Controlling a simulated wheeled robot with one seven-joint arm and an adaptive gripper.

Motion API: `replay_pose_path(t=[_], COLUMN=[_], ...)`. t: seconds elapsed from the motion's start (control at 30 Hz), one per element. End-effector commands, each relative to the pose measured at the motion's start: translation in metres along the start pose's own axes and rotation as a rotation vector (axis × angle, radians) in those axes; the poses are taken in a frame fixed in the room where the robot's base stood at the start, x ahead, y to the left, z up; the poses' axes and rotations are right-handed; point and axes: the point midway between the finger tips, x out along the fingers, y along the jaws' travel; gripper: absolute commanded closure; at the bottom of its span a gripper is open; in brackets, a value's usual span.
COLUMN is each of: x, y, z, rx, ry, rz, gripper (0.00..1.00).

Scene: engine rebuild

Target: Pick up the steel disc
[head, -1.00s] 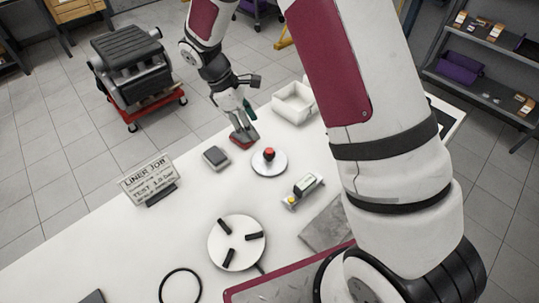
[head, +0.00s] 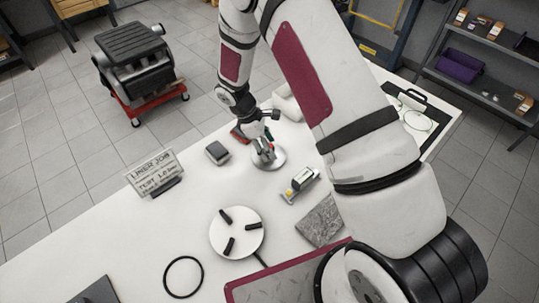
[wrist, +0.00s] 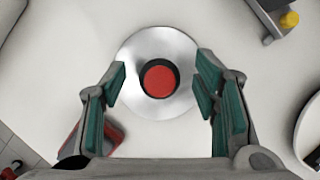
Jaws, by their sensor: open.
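The steel disc (head: 278,162) lies on the white table below my gripper (head: 264,152), which partly hides it in the head view. In the wrist view the disc (wrist: 160,42) is a shiny round plate with a red-topped black knob (wrist: 160,79) at its middle. My gripper (wrist: 161,73) is open there, with one green-padded finger on each side of the knob. The fingertips overlap the disc's left and right edges in the picture. I cannot tell their height above it, and nothing is between the fingers but the knob in view.
A small grey box (head: 217,152) stands left of the disc, and a red object (head: 238,134) lies just behind. A device with a yellow knob (head: 299,186) is to the right. A round white plate with black bars (head: 245,246) and a black ring (head: 183,258) lie nearer.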

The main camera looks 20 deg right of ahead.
Motion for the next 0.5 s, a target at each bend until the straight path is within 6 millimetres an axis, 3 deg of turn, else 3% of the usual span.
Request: replay_pose_path(t=[0.27,0.5], x=[0.0028,0.0026], y=[0.0004,0.0003], z=[-0.0001,0.0], rx=[0.0,0.0], ry=[0.0,0.0], rz=[0.001,0.0], gripper=[0.47,1.0])
